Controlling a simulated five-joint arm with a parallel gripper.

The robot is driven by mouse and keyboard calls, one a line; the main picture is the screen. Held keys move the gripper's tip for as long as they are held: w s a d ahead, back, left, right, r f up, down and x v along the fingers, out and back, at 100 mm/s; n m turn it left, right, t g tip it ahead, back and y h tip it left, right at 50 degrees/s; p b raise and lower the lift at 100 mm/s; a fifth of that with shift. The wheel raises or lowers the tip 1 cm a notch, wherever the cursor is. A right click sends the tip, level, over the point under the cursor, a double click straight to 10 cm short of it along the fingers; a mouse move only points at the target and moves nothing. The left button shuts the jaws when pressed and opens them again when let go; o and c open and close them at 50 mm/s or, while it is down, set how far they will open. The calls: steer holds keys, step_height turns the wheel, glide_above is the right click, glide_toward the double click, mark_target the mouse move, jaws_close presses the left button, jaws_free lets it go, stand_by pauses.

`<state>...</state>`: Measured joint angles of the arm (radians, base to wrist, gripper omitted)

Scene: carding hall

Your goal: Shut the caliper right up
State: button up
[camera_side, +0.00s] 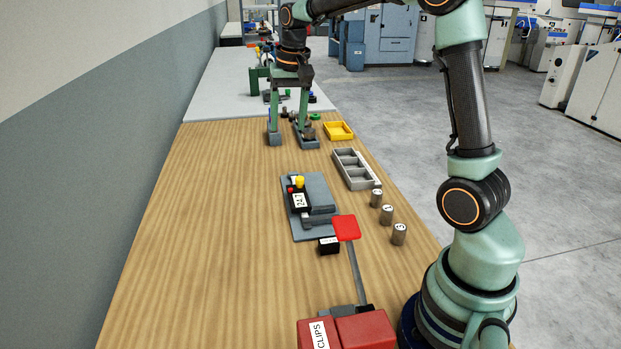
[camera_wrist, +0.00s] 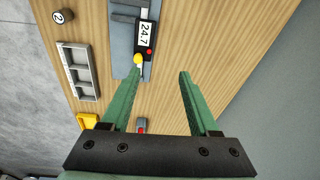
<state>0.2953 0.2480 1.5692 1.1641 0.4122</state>
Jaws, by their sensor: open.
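The caliper (camera_side: 299,202) lies on a grey plate (camera_side: 300,237) in the middle of the wooden bench. Its black slider has a white display reading 24.7, a red button and a yellow knob (camera_side: 299,181). In the wrist view the caliper (camera_wrist: 145,38) is at the top centre, with its yellow knob (camera_wrist: 138,59) near the left fingertip. How far its jaws stand apart cannot be made out. My gripper (camera_side: 290,136) is open and empty beyond the caliper, towards the far end of the wood. Its green fingers also show in the wrist view (camera_wrist: 157,76), pointing towards the caliper.
A grey compartment tray (camera_side: 351,169), a yellow tray (camera_side: 338,131) and several numbered cylinders (camera_side: 387,214) line the right edge. A red paddle (camera_side: 346,228) on a metal arm and a red CLIPS box (camera_side: 365,330) stand in front. The bench's left side is clear.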

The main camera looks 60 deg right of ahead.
mark_target(300, 178)
steer(key=w+d+f+m+g, duration=0.2)
steer(key=w+d+f+m, duration=0.2)
steer(key=d+f, duration=0.45)
steer(key=shift+y, duration=0.3)
steer(key=f, duration=1.1)
steer(key=shift+s+d+f, duration=0.15)
steer(key=shift+d+f, duration=0.05)
steer(key=shift+f, duration=0.15)
steer(key=shift+c, duration=0.3)
jaws_close()
steer(key=shift+r, duration=0.1)
